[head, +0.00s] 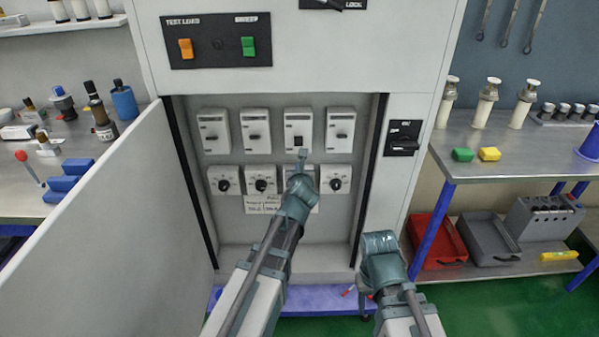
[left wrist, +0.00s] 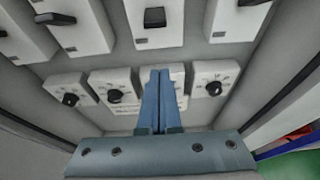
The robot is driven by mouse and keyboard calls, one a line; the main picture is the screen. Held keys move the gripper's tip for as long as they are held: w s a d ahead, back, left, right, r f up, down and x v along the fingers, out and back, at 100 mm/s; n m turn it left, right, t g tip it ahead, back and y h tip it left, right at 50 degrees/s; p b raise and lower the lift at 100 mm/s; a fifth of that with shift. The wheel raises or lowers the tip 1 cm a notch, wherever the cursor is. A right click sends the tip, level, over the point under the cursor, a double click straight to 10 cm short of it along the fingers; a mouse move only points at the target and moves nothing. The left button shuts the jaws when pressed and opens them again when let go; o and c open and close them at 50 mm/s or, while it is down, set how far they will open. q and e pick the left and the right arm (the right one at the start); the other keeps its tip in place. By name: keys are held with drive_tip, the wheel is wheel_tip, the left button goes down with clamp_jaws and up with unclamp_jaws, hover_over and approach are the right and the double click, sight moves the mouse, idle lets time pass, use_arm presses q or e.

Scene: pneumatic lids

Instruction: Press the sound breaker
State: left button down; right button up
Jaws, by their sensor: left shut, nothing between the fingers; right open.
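Several white breakers hang in a row in the open cabinet. The third breaker from the left (head: 298,118) has a dark blocky switch; its neighbours, such as the second breaker (head: 256,124), have flatter dark levers. In the left wrist view the third breaker (left wrist: 152,38) is straight above my fingers. My left gripper (head: 302,154) is shut and empty, its tips overlapping that breaker's lower edge in the head view. In the left wrist view its fingertips (left wrist: 160,74) sit below the breaker; I cannot tell contact. My right gripper (head: 363,300) is open, low before the cabinet's right side.
Dials (head: 223,184) and a paper label sit under the breakers. A test panel (head: 215,58) is above. The open door (head: 105,235) blocks the left side. A rotary switch (head: 404,138) is on the right frame. A workbench (head: 520,150) stands at right.

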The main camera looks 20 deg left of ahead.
sight(299, 143)
use_arm(q)
drive_tip(key=b+x, duration=0.2)
drive_tip(key=x, duration=0.4)
drive_tip(key=shift+s+d+r+p, duration=0.1)
drive_tip(key=shift+s+r+p, duration=0.15)
drive_tip(key=shift+r+p, duration=0.95)
drive_tip(key=shift+s+d+r+p, duration=0.1)
drive_tip(key=shift+s+r+p, duration=0.1)
drive_tip(key=shift+r+p, duration=0.95)
drive_tip(key=shift+r+p, duration=0.35)
drive_tip(key=shift+p, duration=0.3)
drive_tip(key=shift+r+p, duration=0.8)
drive_tip(key=shift+r, duration=0.1)
